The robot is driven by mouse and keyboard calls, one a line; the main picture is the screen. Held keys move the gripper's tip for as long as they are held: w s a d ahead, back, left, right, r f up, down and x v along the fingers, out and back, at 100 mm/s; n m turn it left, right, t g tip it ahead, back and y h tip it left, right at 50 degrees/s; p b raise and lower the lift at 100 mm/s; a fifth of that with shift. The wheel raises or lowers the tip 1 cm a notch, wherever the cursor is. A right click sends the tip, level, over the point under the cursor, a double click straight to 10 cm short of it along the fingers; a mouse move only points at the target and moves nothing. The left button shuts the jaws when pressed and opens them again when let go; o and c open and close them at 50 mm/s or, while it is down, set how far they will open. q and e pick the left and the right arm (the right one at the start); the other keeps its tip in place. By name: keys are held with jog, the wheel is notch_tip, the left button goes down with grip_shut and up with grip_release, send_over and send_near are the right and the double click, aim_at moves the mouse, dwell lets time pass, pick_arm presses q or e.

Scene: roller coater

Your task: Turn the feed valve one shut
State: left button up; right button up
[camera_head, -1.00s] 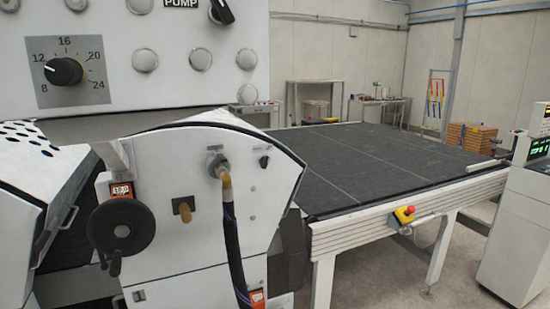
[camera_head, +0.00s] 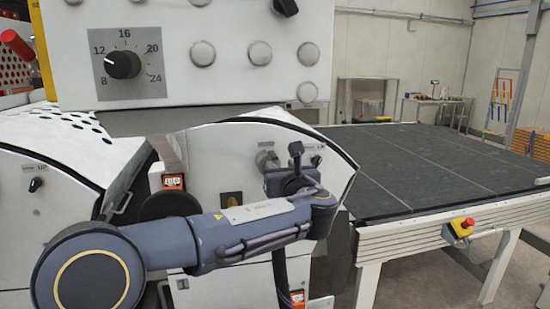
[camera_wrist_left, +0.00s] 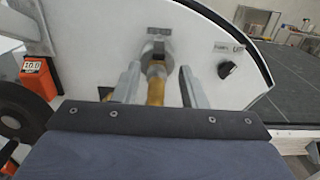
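A valve-like fitting (camera_head: 266,160) sits on the white end panel of the coater, under a small label. In the left wrist view its grey collar and brass-yellow lower part (camera_wrist_left: 156,85) point down toward me. My left gripper (camera_wrist_left: 161,84) has its two fingers apart, one on each side of the yellow part, with gaps visible. In the head view my left gripper (camera_head: 295,165) is in front of the panel, just right of the fitting, and hides its lower part and the hose top. I cannot read the label. My right gripper is not in view.
A black knob (camera_wrist_left: 227,69) is right of the fitting. A handwheel (camera_head: 168,206) with an orange counter (camera_head: 172,182) is at left, partly behind my arm. A brass stub (camera_head: 232,198) shows just above my forearm. The dark conveyor bed (camera_head: 420,165) lies right, with a red-yellow stop button (camera_head: 462,227).

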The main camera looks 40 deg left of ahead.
aim_at(275, 159)
pick_arm(q)
jog(key=p+x, duration=0.2)
jog(key=x, duration=0.5)
jog(key=shift+a, duration=0.15)
jog(key=shift+c, duration=0.2)
grip_shut()
